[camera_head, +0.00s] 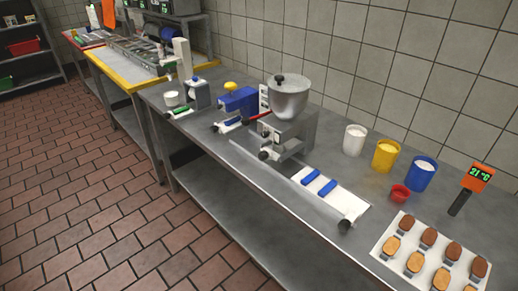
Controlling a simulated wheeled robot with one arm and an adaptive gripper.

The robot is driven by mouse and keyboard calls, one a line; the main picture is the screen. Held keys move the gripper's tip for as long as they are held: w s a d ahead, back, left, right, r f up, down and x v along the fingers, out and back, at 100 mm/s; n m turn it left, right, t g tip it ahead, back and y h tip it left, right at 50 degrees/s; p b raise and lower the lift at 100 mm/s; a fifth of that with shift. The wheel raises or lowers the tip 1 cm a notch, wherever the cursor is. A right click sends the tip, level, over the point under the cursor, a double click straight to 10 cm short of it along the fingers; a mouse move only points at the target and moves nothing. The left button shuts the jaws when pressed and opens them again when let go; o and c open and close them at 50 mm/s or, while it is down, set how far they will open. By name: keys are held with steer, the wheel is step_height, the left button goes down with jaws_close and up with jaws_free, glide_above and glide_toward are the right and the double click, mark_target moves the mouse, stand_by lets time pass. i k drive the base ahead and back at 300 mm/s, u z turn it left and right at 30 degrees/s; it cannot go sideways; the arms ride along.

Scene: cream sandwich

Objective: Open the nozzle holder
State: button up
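A steel machine (294,130) with a round hopper (290,100) and a dark lid knob stands mid-counter in the head view. A red lever (260,117) and a dark round knob (264,155) are at its left and lower front. Left of it is a blue device (238,102) with a yellow knob (229,86) on top and a dark handle at its base. I cannot tell which of these parts is the nozzle holder, or whether it is open or shut. My gripper is not in view.
A white board (350,203) with two blue pieces lies right of the machine. White (354,140), yellow (385,156) and blue (420,176) containers, a red bowl (400,193), a thermometer (479,177) and a biscuit tray (383,246) follow. The tiled floor (100,210) is clear.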

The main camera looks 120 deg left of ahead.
mark_target(267, 153)
steer(key=u, duration=3.95)
steer(key=k, duration=0.6)
steer(key=u, duration=0.7)
steer(key=i, duration=0.9)
steer(key=u, duration=0.85)
